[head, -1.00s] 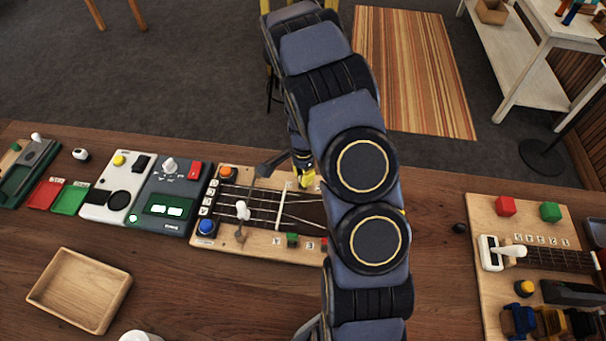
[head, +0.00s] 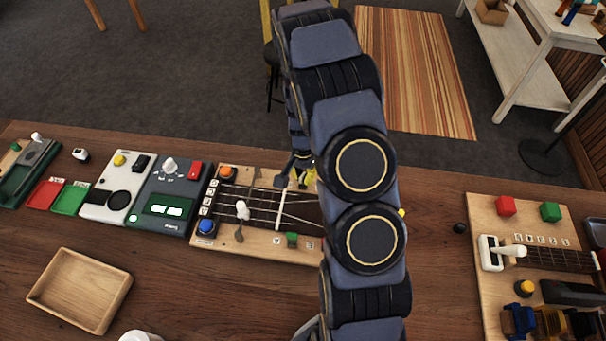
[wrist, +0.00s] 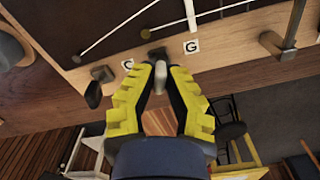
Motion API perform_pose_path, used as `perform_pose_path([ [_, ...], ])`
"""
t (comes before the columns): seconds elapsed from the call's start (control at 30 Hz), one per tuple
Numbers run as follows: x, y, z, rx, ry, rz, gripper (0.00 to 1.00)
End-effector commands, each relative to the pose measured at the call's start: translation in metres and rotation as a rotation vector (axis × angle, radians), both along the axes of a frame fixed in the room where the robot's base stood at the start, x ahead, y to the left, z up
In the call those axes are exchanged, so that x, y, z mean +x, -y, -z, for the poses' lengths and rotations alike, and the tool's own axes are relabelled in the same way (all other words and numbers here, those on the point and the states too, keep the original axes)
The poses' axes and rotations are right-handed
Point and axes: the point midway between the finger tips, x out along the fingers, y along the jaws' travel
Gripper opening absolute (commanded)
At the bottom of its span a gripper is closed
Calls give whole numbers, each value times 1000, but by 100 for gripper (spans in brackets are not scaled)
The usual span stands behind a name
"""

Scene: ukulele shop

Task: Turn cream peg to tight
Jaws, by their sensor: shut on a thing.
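In the wrist view the cream peg (wrist: 160,76) stands out from the edge of a wooden board, between labels C and G. My gripper (wrist: 163,78) is shut on it, with a yellow finger on either side. Much of the peg is hidden between the fingers. In the head view my gripper (head: 308,178) is at the far edge of the stringed wooden board (head: 262,246), mostly behind my arm, and the gripped peg cannot be made out there. How far the peg is turned cannot be told.
A white-knobbed lever (head: 242,210) rises from the board. An empty wooden tray (head: 80,290) lies at front left. Bare tabletop (head: 435,265) shows right of my arm.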

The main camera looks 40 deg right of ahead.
Motion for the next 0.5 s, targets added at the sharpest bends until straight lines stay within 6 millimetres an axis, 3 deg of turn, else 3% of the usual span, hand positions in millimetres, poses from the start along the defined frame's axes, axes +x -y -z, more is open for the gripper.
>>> perform_pose_path([
  [0.27,-1,0,1,0,-2,1,0],
  [0.3,-1,0,1,0,-2,1,26],
  [0.33,-1,0,1,0,-2,1,38],
  [0.5,0,0,1,1,-1,2,40],
])
